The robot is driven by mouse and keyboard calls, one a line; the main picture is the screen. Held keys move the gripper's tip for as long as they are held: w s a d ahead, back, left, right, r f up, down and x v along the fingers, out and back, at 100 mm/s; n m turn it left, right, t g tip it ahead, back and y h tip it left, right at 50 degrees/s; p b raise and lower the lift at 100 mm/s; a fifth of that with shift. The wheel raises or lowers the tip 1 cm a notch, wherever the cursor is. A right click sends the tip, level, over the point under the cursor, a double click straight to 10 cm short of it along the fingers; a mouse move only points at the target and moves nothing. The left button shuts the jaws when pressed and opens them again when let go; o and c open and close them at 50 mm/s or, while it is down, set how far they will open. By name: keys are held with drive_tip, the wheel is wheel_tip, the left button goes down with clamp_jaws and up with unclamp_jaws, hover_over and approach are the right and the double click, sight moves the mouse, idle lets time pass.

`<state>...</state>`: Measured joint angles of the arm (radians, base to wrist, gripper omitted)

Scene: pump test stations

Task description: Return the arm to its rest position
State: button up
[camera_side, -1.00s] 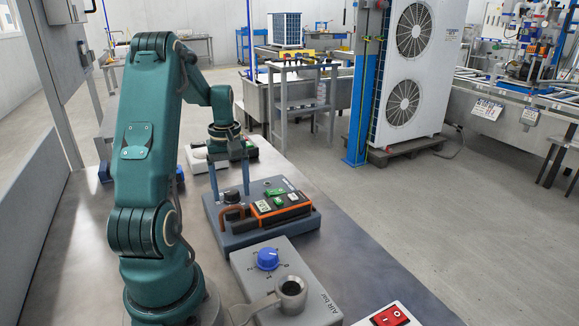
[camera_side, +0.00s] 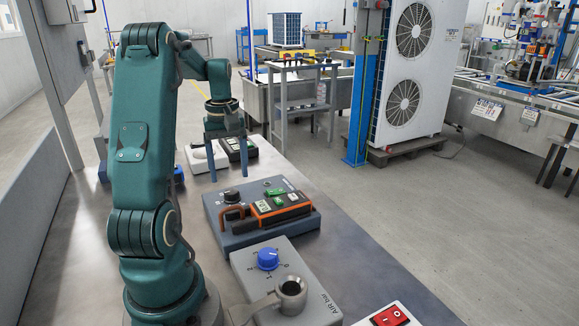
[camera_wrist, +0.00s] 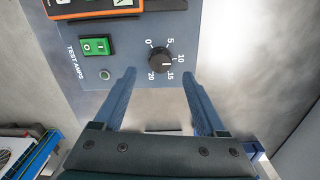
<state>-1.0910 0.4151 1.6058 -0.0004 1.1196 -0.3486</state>
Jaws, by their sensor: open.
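My gripper (camera_side: 226,172) is open and empty. In the side view it is raised above the metal bench (camera_side: 335,263), above and behind the blue-grey test station. In the wrist view the two blue fingers of my gripper (camera_wrist: 158,76) stand apart, with the black knob (camera_wrist: 161,60) showing beyond and between their tips. The knob's dial is marked from 0 to 20. My fingers look clear of the knob and the station. The station (camera_side: 234,240) carries an orange-framed meter (camera_side: 280,208) and a green switch, which also shows in the wrist view (camera_wrist: 96,45).
In front stands a grey air box with a blue knob (camera_side: 268,258) and a metal cup (camera_side: 291,289). A red switch (camera_side: 389,316) sits near the front edge. A white and black device (camera_side: 238,147) lies behind my gripper. The bench's right side is clear.

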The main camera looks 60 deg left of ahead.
drive_tip(key=shift+w+d, duration=0.1)
drive_tip(key=shift+w, duration=0.1)
drive_tip(key=w+d+r+m+t+y, duration=0.1)
drive_tip(key=w+d+r+m, duration=0.25)
drive_tip(key=d, duration=0.35)
drive_tip(key=w+d+r+m+t+y, duration=0.1)
drive_tip(key=w+d+r+m+t, duration=0.2)
drive_tip(key=d, duration=0.4)
drive_tip(key=s+d+m+h, duration=0.1)
drive_tip(key=s+d+m, duration=0.3)
drive_tip(key=d, duration=0.3)
drive_tip(key=s+d+m+t+h, duration=0.1)
drive_tip(key=s+d+m, duration=0.3)
drive_tip(key=d+m, duration=0.2)
drive_tip(key=shift+s+d+f+t, duration=0.2)
drive_tip(key=shift+d+t, duration=0.1)
drive_tip(key=shift+d, duration=0.4)
